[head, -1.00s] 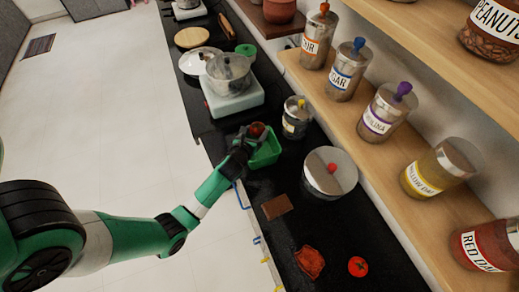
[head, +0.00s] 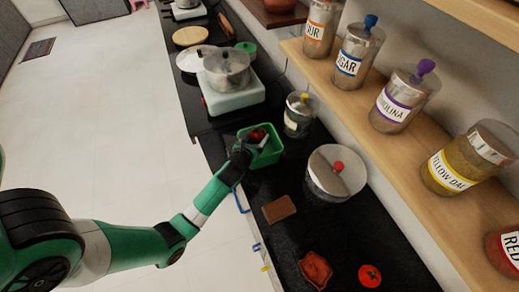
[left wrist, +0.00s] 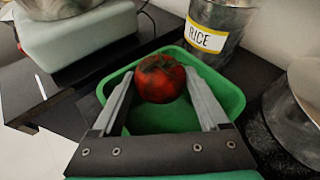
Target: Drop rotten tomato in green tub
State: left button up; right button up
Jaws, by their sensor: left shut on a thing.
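The rotten tomato (head: 258,133), dark red with blackened patches, is held in my left gripper (head: 255,141). The left wrist view shows the tomato (left wrist: 160,80) between the two grey fingers (left wrist: 160,84), which are shut on it. The green tub (head: 268,156) stands on the black counter. The tomato is over the tub's opening, near its far side; I cannot tell whether it touches the tub. The tub's rim (left wrist: 233,92) and bare green floor show around the fingers in the left wrist view. My right gripper is not in view.
A jar labelled RICE (left wrist: 211,32) stands just behind the tub. A lidded steel pot (head: 335,173) is to its right. A brown block (head: 279,208), a reddish dish (head: 315,269) and a fresh red tomato (head: 370,275) lie nearer. A shelf of jars (head: 400,97) overhangs at right.

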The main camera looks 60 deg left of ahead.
pick_arm(q)
jog(key=o, duration=1.3)
jog(key=p+v, duration=0.3)
jog(key=v, duration=0.8)
jog(key=shift+s+d+r+p, duration=0.15)
jog(key=shift+s+r+p, duration=0.05)
jog(key=shift+p, duration=0.15)
